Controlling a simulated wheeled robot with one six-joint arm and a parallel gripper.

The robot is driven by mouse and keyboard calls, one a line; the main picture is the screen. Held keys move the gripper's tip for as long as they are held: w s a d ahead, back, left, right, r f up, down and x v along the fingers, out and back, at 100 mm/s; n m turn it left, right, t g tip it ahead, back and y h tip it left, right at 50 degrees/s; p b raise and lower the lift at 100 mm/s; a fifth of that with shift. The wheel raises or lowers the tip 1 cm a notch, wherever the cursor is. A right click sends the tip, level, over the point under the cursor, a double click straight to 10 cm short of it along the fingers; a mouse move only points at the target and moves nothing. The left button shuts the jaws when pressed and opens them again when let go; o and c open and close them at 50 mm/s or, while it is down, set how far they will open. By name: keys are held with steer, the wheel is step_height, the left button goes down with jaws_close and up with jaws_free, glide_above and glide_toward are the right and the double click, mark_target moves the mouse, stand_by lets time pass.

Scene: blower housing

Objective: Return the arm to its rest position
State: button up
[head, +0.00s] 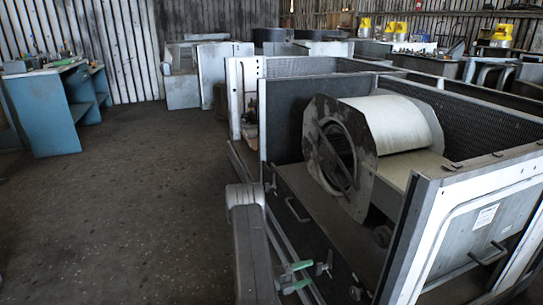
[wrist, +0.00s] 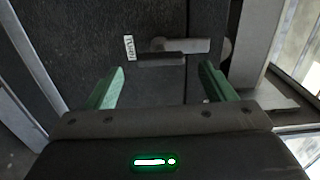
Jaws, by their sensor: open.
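My gripper shows in the wrist view (wrist: 160,82) with its two green fingers spread apart and nothing between them. Past the fingers, a dark panel (wrist: 80,40) carries a small white label (wrist: 129,48) and a grey handle or latch (wrist: 175,50). I cannot tell whether a finger touches the panel. In the head view, the green fingers of my gripper (head: 298,276) are low in the middle, beside the dark side of the blower housing (head: 310,215). My grey arm link stands to the left of them.
The blower housing holds a drum-shaped fan (head: 395,125) with a metal side plate (head: 325,165). More housings (head: 225,70) stand behind it. A blue workbench (head: 45,110) is at the left. The concrete floor (head: 120,210) between bench and housing is clear.

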mark_target(316, 271)
steer(key=x, duration=0.4)
steer(key=shift+d+b, duration=0.2)
steer(key=shift+b, duration=0.2)
steer(key=m+b, duration=0.3)
steer(key=m, duration=0.9)
steer(key=shift+a+m+b, duration=0.2)
steer(key=shift+m+b, duration=0.85)
steer(key=shift+m, duration=1.25)
steer(key=shift+r, duration=0.1)
